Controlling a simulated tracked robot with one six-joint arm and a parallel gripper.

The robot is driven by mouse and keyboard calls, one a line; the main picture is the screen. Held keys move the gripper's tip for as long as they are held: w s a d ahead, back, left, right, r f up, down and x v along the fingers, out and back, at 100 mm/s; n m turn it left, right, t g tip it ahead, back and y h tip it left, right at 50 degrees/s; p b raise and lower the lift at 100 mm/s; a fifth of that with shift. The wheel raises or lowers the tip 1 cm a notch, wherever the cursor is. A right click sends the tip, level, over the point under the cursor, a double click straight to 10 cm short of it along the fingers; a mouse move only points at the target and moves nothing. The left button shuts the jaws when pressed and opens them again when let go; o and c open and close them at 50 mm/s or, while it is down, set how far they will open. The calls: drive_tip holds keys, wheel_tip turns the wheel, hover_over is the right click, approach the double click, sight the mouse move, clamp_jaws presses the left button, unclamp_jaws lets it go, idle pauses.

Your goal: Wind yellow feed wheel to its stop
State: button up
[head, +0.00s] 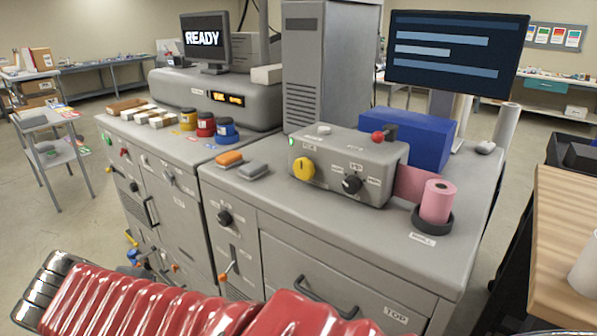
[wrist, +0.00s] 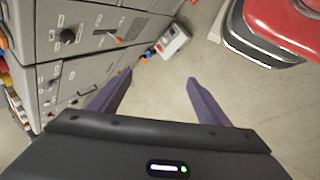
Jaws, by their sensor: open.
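The yellow feed wheel (head: 304,168) is a round yellow knob on the front left of the grey laminator unit (head: 348,165) in the head view. The unit sits on top of the right grey cabinet. The angle of the wheel against its stop cannot be read at this size. My gripper (wrist: 160,77) shows in the wrist view with its two dark purple fingers apart and nothing between them. It points down over bare floor beside the cabinet fronts, away from the wheel. I cannot make out the wheel in the wrist view.
A black knob (head: 352,184) sits right of the wheel, and a red-topped lever (head: 378,137) stands above. A pink roll (head: 437,201) stands at the right. A drawer handle (head: 325,297) juts from the cabinet front.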

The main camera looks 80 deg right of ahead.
drive_tip(key=s+d+r+n+g+h, duration=0.1)
drive_tip(key=s+d+n+g+h, duration=0.15)
drive_tip(key=d, duration=0.65)
drive_tip(key=s+d+r+n+g+h, duration=0.1)
drive_tip(key=s+d+r+g+h, duration=0.15)
drive_tip(key=d, duration=0.65)
drive_tip(key=n+g+h, duration=0.4)
drive_tip(key=n+h, duration=0.2)
drive_tip(key=n, duration=0.2)
approach(301, 168)
drive_tip(key=v, duration=0.5)
drive_tip(key=shift+s+f+m, duration=0.15)
drive_tip(key=shift+f+m, duration=0.1)
drive_tip(key=x, duration=1.3)
drive_tip(key=shift+s+d+r, duration=0.1)
drive_tip(key=shift+d+r, duration=0.1)
drive_tip(key=shift+d, duration=0.15)
drive_tip(key=shift+c, duration=0.3)
drive_tip(key=c, duration=0.9)
drive_tip(key=shift+c, duration=0.2)
